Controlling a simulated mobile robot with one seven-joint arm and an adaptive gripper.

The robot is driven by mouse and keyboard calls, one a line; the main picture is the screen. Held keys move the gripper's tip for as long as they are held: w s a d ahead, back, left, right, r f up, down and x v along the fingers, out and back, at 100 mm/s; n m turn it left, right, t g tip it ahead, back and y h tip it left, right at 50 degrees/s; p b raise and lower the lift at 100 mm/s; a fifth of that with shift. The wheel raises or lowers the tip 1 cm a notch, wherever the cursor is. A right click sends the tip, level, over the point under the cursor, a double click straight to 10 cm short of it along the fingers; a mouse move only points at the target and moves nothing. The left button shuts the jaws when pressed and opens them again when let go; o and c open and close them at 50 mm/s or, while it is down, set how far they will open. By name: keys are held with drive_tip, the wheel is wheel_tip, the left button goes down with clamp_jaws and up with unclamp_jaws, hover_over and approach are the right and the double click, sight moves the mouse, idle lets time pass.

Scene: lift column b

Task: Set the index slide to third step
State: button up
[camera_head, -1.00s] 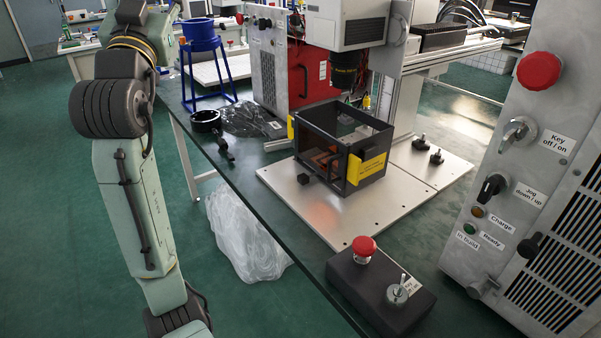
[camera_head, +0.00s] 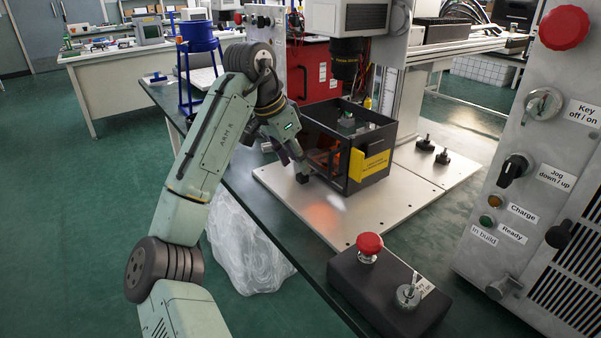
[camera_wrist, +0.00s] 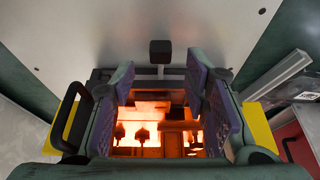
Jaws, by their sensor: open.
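The index slide shows as a small black square knob on a short stem (camera_wrist: 160,51) at the front of a dark box with clear walls. In the head view the knob (camera_head: 302,178) sits low in front of that box (camera_head: 350,140), just above the metal plate. My gripper (camera_wrist: 160,66) is open, with its two purple-padded fingers apart on either side of the knob's line. The knob appears just past the fingertips and free of them. In the head view my gripper (camera_head: 296,158) is close to the knob. I cannot make out step marks.
A grey panel (camera_head: 535,200) rises at right. The front plate is clear.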

sight(300, 175)
drive_tip(key=shift+x, duration=2.1)
drive_tip(key=shift+c, duration=0.2)
clamp_jaws()
